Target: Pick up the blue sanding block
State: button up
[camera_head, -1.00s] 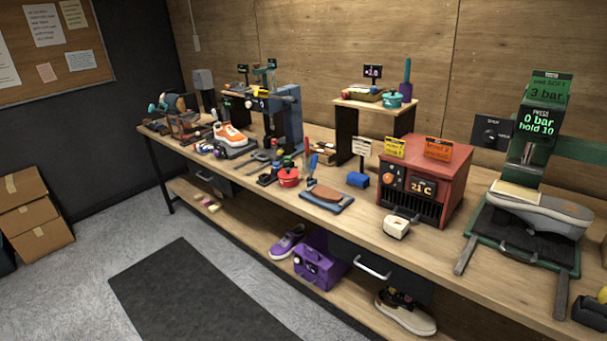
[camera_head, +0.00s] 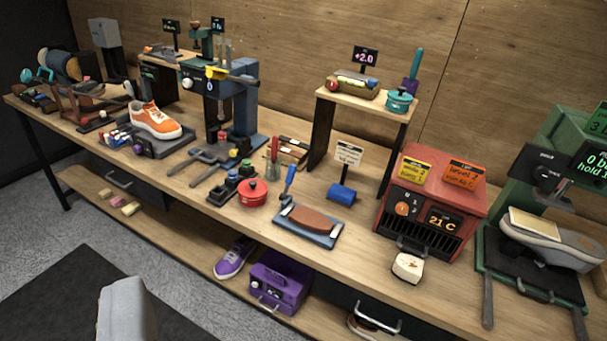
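A small blue block (camera_head: 341,193) with a rounded shape lies on the workbench (camera_head: 265,222), in front of a small white sign. It looks like the sanding block. It sits to the left of the red heater box and behind the blue tray. A pale grey part, which looks like part of my gripper (camera_head: 127,310), shows at the lower left edge. It is well apart from the blue block, in front of the bench. Only one piece of it is in view, so its opening is hidden.
A blue tray (camera_head: 325,241) with a brown sole-shaped piece lies in front of the block. A wooden riser (camera_head: 340,99) stands behind it. The red heater box (camera_head: 424,214) is to its right. A red pot (camera_head: 252,193) and the orange sneaker (camera_head: 155,121) are left.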

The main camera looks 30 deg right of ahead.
aim_at(339, 195)
jog(key=z, duration=0.35)
jog(key=i, duration=1.3)
jog(key=z, duration=0.75)
jog(key=k, duration=0.7)
jog(key=z, duration=0.2)
jog(key=i, duration=1.25)
jog(key=u, duration=0.1)
